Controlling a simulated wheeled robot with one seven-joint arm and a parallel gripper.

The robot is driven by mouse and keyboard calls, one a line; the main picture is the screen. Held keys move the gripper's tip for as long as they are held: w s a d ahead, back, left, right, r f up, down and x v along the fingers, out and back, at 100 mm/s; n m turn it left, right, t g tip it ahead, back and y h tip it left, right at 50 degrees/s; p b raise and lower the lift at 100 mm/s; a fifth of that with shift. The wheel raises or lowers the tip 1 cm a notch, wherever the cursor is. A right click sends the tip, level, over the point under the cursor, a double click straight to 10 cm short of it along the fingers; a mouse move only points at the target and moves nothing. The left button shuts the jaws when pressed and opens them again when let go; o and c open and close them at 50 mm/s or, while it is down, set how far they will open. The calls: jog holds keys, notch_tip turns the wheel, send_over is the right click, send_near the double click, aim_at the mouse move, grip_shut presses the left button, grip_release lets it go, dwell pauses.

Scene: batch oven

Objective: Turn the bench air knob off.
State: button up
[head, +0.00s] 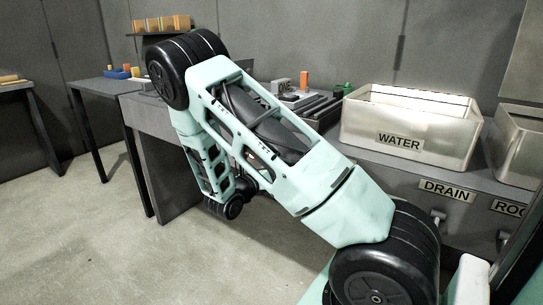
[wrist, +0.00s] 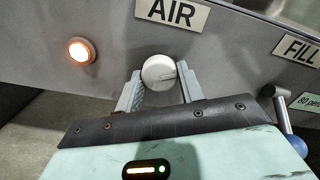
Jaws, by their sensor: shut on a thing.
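The bench air knob (wrist: 158,73) is a round white dial on the grey bench front, below the AIR label (wrist: 172,12) in the wrist view. A mark line on it points to the right. My gripper (wrist: 158,90) has one finger on each side of the knob and is shut on it. A round lamp (wrist: 81,51) to the left of the knob glows orange-white. In the head view my arm hides the knob and my fingers.
A FILL label (wrist: 300,50) and a lever with a blue end (wrist: 290,130) are close to the right of my gripper. In the head view a WATER tank (head: 400,140) stands on the bench, above the DRAIN label (head: 446,190). Floor at left is clear.

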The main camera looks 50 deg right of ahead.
jog(key=n+p, duration=1.2)
jog(key=p, duration=0.1)
jog(key=shift+r+n, duration=0.1)
jog(key=shift+n, duration=0.3)
jog(key=o, duration=1)
jog(key=shift+c, duration=0.2)
jog(key=s+a+b, duration=0.1)
jog(key=a+b, duration=0.1)
jog(key=a, duration=1.5)
jog(key=shift+s+a, duration=0.25)
